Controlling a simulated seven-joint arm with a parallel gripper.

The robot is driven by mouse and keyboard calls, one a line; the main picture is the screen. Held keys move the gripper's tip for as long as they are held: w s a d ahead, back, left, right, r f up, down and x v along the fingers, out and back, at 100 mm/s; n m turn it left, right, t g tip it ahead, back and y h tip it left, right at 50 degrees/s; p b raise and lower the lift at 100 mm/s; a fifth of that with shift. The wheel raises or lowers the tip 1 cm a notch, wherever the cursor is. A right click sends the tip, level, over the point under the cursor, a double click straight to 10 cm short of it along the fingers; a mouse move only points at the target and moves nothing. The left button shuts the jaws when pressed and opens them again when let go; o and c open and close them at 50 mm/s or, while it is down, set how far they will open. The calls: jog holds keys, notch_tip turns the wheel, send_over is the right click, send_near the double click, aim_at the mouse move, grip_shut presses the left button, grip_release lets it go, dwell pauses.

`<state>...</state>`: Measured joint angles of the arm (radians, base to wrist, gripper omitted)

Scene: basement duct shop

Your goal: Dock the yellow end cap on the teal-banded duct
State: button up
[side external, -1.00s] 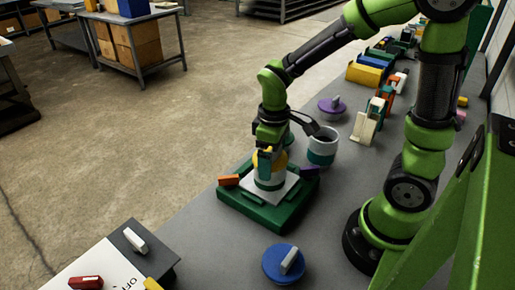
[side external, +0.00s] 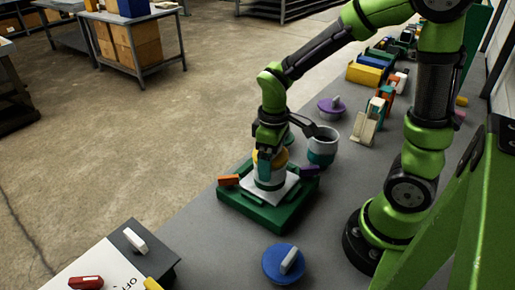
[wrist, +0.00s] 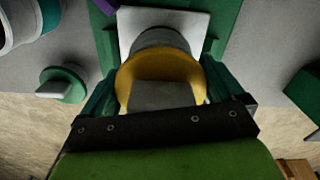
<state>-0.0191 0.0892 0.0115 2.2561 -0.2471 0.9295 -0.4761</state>
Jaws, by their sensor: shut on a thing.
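The yellow end cap (wrist: 160,68) is between the fingers of my gripper (wrist: 160,88), which is shut on it. In the side external view my gripper (side external: 268,160) is upright over a grey duct (side external: 270,180) on a white plate in a green fixture (side external: 250,212). The yellow cap (side external: 281,158) shows just above this duct, partly hidden by my fingers. I cannot tell whether it is fully seated, and any band on this duct is unclear. Another grey duct with a teal band (side external: 322,157) stands open-topped behind the fixture.
An orange block (side external: 229,180) and a purple block (side external: 309,170) sit at the fixture's edges. A blue cap (side external: 284,263) lies in front and a purple cap (side external: 331,106) behind. A green cap (wrist: 70,82) is close by my gripper.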

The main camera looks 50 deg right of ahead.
notch_tip(320, 180, up, 7)
jog(key=shift+f, duration=0.1)
jog(key=shift+d+r, duration=0.65)
jog(key=shift+r, duration=0.25)
jog(key=s+d+f+m, duration=0.1)
jog(key=s+d, duration=0.1)
jog(key=d, duration=0.3)
jog(key=s+d+f+m, duration=0.1)
jog(key=s+d+m, duration=0.1)
jog(key=d, duration=0.4)
jog(key=s+d+f+m, duration=0.1)
jog(key=s+d, duration=0.1)
jog(key=d, duration=0.3)
jog(key=shift+d+f+m, duration=0.3)
jog(key=shift+f, duration=2.5)
jog(key=shift+f, duration=0.55)
jog(key=o, duration=0.7)
